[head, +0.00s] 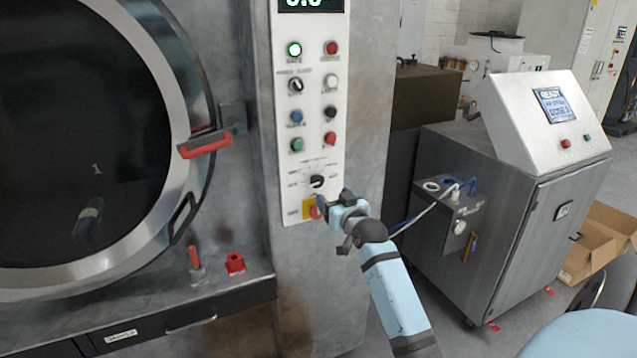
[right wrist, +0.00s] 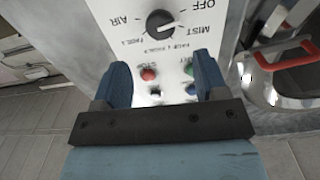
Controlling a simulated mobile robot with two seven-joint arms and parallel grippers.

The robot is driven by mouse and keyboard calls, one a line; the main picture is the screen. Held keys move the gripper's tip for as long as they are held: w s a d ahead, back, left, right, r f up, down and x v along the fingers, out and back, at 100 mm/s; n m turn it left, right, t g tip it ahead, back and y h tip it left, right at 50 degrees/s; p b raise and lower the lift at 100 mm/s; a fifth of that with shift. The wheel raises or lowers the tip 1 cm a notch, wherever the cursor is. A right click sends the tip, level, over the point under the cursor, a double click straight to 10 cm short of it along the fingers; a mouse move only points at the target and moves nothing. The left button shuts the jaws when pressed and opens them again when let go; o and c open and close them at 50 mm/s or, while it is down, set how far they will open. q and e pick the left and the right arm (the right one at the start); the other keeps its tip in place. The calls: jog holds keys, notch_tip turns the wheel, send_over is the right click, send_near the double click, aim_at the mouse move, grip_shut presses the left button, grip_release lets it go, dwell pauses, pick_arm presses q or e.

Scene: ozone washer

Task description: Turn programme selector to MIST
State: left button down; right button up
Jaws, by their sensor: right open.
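The programme selector (head: 317,181) is a small black rotary knob low on the white control panel (head: 309,110), with a ring of labels. In the right wrist view the selector (right wrist: 160,24) appears upside down near the top, with the words OFF, MIST and AIR readable around it. I cannot tell for sure which label it points to. My right gripper (head: 334,207) is just below and right of the knob in the head view. In the wrist view the right gripper's (right wrist: 163,77) blue fingers are apart with nothing between them, and the knob lies beyond the fingertips.
A red stop button on yellow (head: 308,209) sits below the selector, partly covered by my gripper. Several buttons and small switches fill the panel above. A round door with a red handle (head: 205,144) is at left. A steel cabinet (head: 500,220) stands at right.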

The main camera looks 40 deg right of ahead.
aim_at(318, 183)
jog(key=p+x, duration=0.1)
jog(key=x, duration=0.8)
jog(key=shift+w+f, duration=0.1)
jog(key=shift+w, duration=0.15)
jog(key=c, duration=0.8)
